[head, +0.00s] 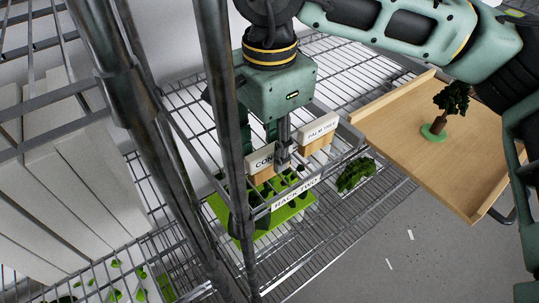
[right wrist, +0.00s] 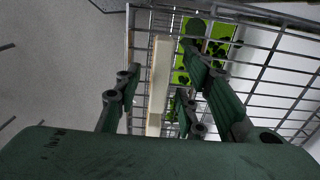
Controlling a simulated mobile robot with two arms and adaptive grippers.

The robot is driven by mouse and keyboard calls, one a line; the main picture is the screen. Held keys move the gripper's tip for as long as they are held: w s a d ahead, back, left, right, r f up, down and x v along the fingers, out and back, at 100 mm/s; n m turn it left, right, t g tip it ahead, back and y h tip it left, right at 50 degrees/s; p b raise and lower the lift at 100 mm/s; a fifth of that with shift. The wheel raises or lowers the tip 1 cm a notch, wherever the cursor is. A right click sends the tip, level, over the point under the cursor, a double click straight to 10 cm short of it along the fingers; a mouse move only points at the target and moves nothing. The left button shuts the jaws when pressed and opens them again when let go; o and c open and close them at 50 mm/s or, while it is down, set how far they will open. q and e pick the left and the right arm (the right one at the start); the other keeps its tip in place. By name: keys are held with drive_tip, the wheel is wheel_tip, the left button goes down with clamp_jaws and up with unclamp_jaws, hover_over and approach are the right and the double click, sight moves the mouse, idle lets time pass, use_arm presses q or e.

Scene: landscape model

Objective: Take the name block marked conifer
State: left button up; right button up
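The name block marked "CON…" (head: 262,161) stands on the wire rack shelf in the head view; the rest of its word is hidden by my gripper. It has a white label plate on a wooden foot. My right gripper (head: 265,145) points down at this block from above. In the right wrist view my right gripper (right wrist: 160,90) is open, its fingers spread, with a pale block (right wrist: 160,75) seen edge-on between them and gaps on both sides. No label is readable there. My left gripper is not in view.
A block marked "PALM TREE" (head: 319,130) stands just right. A wooden tray (head: 400,130) holds a model tree (head: 447,112). Rack posts (head: 222,110) stand in front.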

drive_tip(key=shift+c, duration=0.5)
clamp_jaws()
